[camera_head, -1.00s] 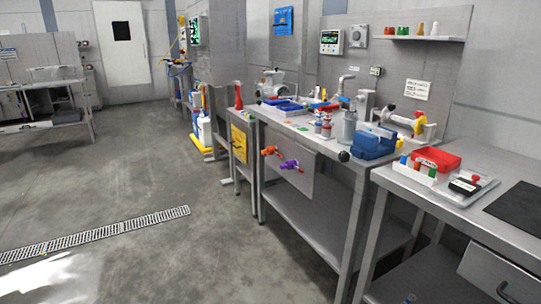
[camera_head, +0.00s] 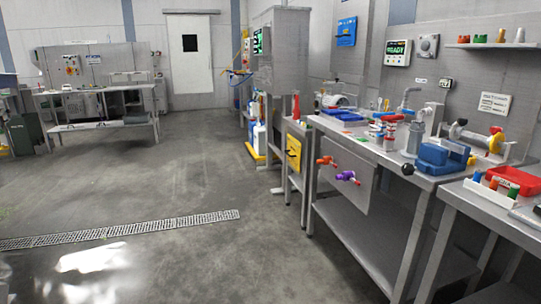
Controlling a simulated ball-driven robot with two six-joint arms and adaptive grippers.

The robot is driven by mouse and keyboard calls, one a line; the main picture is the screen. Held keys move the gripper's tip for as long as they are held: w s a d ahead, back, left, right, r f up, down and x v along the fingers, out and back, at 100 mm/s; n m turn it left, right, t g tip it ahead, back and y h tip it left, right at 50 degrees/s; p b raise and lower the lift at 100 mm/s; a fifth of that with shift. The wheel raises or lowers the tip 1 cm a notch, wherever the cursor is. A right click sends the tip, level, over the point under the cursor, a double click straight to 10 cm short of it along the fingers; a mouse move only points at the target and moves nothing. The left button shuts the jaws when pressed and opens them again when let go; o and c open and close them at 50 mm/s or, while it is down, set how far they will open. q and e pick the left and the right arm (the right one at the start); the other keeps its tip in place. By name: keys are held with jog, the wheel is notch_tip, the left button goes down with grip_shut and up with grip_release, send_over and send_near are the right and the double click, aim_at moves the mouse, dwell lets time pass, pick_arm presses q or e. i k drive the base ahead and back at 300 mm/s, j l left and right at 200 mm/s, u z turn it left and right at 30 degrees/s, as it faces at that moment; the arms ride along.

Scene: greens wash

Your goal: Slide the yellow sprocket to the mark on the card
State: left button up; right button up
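I cannot make out a yellow sprocket or a card with a mark for certain at this distance. A small yellow round part (camera_head: 496,141) shows at the right end of a grey pipe fitting on the steel workbench (camera_head: 340,131); I cannot tell whether it is a sprocket. A yellow plate (camera_head: 293,152) hangs on the side of a small steel stand left of the bench. Neither of my grippers is in view.
A blue vise-like block (camera_head: 437,157) stands at the bench's front right. An orange valve handle (camera_head: 327,161) and a purple one (camera_head: 347,177) stick out from its front panel. A red bin (camera_head: 517,180) sits on the right-hand table. The floor at left is open, with a drain grate (camera_head: 120,230).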

aim_at(492, 142)
jog(key=z, duration=1.35)
